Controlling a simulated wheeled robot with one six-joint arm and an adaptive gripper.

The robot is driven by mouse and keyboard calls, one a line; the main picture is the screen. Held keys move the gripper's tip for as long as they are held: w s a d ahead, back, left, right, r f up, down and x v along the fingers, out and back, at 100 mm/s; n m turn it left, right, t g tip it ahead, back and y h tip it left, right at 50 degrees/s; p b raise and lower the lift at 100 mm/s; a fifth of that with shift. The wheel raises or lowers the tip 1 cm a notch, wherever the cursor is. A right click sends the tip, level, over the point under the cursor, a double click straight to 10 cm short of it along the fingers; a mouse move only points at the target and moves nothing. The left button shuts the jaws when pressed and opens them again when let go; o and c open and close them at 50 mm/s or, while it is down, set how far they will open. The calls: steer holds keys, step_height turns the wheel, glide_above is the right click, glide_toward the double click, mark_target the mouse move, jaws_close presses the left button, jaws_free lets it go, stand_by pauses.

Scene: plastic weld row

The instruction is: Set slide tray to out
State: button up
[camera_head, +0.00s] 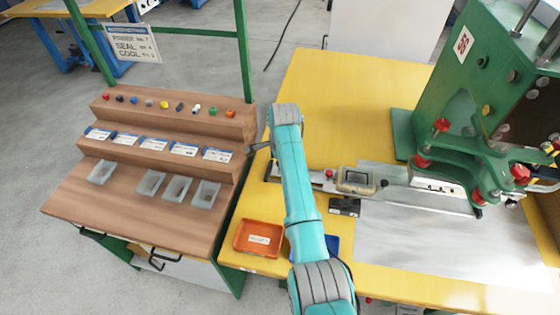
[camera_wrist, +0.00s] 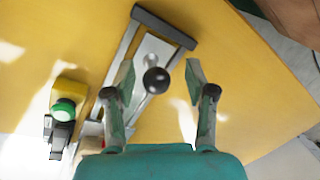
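The slide tray shows in the wrist view as a pale metal strip (camera_wrist: 150,48) between rails, with a dark end bar (camera_wrist: 165,26) across its far end. A round black knob (camera_wrist: 156,81) stands on it. My gripper (camera_wrist: 159,76) is open, and the knob appears between its two fingers. Whether the fingers are level with the knob or above it I cannot tell. In the head view, my gripper (camera_head: 262,149) is partly hidden by my arm at the table's left side. The slide rail (camera_head: 316,178) runs from there toward the green press (camera_head: 465,95); my arm hides part of it.
A yellow box with a green button (camera_wrist: 64,108) sits beside the rail. A display unit (camera_head: 356,181) stands near the rail. An orange tray (camera_head: 258,239) lies at the table's front left. A wooden stepped bench (camera_head: 140,205) stands left. The yellow table's back (camera_head: 345,90) is clear.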

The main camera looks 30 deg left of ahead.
steer(key=shift+w+d, duration=0.1)
steer(key=shift+d, duration=0.05)
steer(key=shift+r, duration=0.25)
step_height(320, 180, up, 11)
steer(key=s+d, duration=0.1)
steer(key=shift+s+d+r, duration=0.15)
steer(key=shift+s+d, duration=0.15)
steer(key=shift+d, duration=0.05)
stand_by(0.4)
